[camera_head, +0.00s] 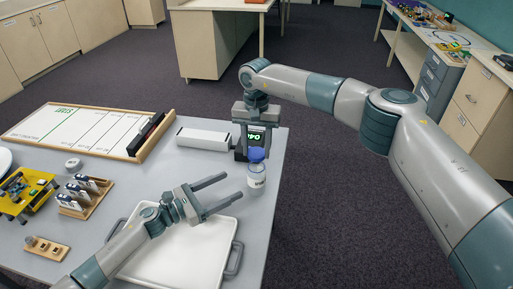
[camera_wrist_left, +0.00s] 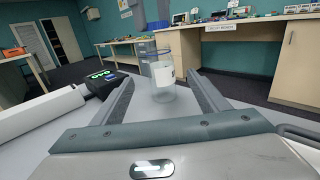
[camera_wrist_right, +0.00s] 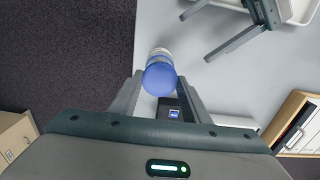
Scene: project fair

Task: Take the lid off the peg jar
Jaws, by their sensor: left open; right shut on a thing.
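The peg jar (camera_head: 257,178) is a small clear jar with a white label, upright near the table's right edge. Its blue lid (camera_head: 256,154) is at the jar's top; I cannot tell whether a small gap separates them. My right gripper (camera_wrist_right: 160,82) is above the jar, shut on the blue lid, which hides most of the jar in the right wrist view. My left gripper (camera_head: 233,187) is open and level, beside the jar, its fingers pointing towards it. In the left wrist view the jar (camera_wrist_left: 163,74) stands beyond and between the open fingertips, apart from them.
A white tray (camera_head: 190,262) with grey handles lies under my left gripper. A white box (camera_head: 203,138) and a dark device with a green display (camera_head: 254,138) stand behind the jar. A whiteboard tray (camera_head: 85,128), peg racks (camera_head: 84,195) and a yellow gadget (camera_head: 22,192) are at left.

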